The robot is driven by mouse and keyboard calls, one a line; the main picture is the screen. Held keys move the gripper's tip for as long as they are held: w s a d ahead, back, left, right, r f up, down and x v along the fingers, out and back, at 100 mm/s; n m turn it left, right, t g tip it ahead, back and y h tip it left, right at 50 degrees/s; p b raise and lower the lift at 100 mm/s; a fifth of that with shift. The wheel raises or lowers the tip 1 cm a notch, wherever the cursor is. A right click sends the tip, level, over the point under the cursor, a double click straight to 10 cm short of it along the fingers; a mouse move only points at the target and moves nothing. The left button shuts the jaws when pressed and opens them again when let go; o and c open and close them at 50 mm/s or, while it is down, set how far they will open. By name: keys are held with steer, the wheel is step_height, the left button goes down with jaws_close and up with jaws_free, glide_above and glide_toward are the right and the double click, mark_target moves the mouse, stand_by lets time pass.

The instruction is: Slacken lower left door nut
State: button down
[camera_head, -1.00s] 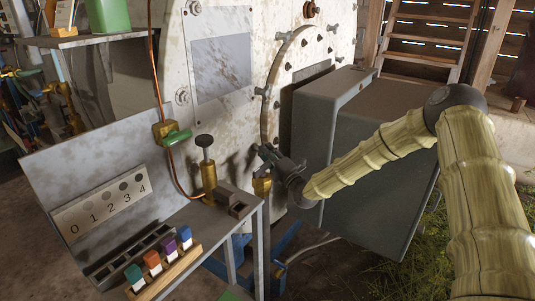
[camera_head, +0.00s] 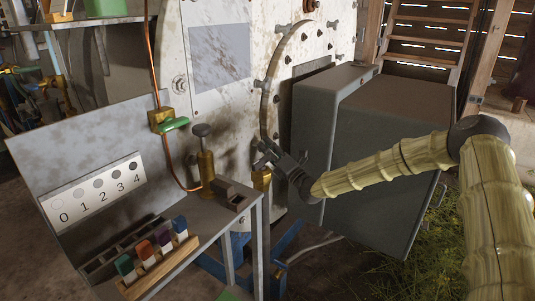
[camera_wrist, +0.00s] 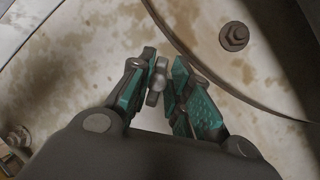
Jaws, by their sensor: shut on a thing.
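The still's round door (camera_head: 314,50) is pale and stained, with a curved dark rim and several nuts around its edge. My gripper (camera_head: 263,150) is at the door's lower left edge, at the end of my arm. In the wrist view my gripper (camera_wrist: 160,95) has its teal-padded fingers closed around a small grey metal wing nut (camera_wrist: 157,80), the lower left door nut. A bar of the nut sticks up past the fingertips. In the head view the gripper hides most of this nut.
A large grey box (camera_head: 375,150) stands just right of my gripper. A brass valve with a dark knob (camera_head: 203,165) and a metal bench (camera_head: 215,215) with coloured blocks stand left. A hex bolt (camera_wrist: 234,36) is near in the wrist view.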

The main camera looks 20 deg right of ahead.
steer(key=shift+n+g+y+b, duration=1.15)
steer(key=shift+n+g+y, duration=0.1)
steer(key=shift+n, duration=1.9)
steer(key=shift+n+g+y+b, duration=1.15)
steer(key=shift+n+y, duration=0.15)
steer(key=shift+n, duration=1.8)
steer(key=shift+n+g+y+b, duration=1.15)
steer(key=shift+n+g+y, duration=0.1)
steer(key=shift+n, duration=1.9)
steer(key=c, duration=1.4)
jaws_free()
steer(key=shift+r, duration=0.1)
